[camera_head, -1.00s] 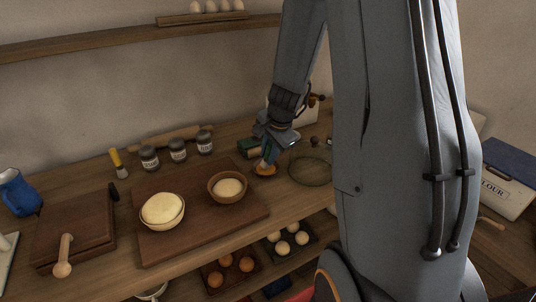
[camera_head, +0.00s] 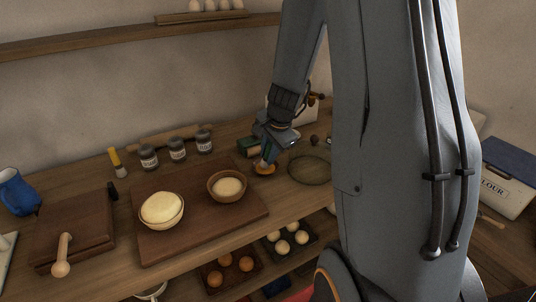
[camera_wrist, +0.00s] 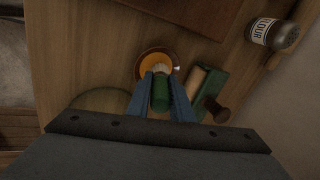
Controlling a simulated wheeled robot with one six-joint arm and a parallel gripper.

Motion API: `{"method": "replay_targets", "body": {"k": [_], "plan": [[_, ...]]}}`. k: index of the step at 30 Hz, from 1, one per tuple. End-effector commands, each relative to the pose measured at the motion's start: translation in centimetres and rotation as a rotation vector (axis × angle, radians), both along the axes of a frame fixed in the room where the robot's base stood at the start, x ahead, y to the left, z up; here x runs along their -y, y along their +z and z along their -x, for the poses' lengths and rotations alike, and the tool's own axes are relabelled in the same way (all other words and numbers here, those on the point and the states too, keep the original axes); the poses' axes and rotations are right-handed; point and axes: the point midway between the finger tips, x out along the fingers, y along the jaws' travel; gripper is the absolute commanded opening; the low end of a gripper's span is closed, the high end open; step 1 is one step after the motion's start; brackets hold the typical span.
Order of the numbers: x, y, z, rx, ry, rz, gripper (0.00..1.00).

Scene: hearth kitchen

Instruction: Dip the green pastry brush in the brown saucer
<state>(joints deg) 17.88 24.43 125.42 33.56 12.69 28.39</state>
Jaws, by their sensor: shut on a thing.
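The brown saucer (camera_wrist: 138,61) holds an orange-yellow liquid and sits on the wooden counter. It also shows in the head view as a small orange-brown disc (camera_head: 264,171), just below my gripper (camera_head: 267,158). In the wrist view my gripper (camera_wrist: 162,78) is shut on the green pastry brush (camera_wrist: 160,96), with a blue finger on each side of it. The brush's pale bristles lie over the near part of the saucer. I cannot tell whether they touch the liquid. In the head view the brush is mostly hidden by the gripper.
A green block with a pale part (camera_wrist: 205,85) and a dark knob lies close right of the saucer. A round mesh item (camera_head: 311,169) lies to the right. Several jars (camera_head: 177,150) stand behind.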

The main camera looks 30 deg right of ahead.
Motion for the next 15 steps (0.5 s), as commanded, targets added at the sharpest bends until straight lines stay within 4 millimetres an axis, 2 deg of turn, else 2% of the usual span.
{"method": "replay_targets", "body": {"k": [15], "plan": [[0.01,-0.54,-0.02,0.000,0.000,0.000,0.00]]}}
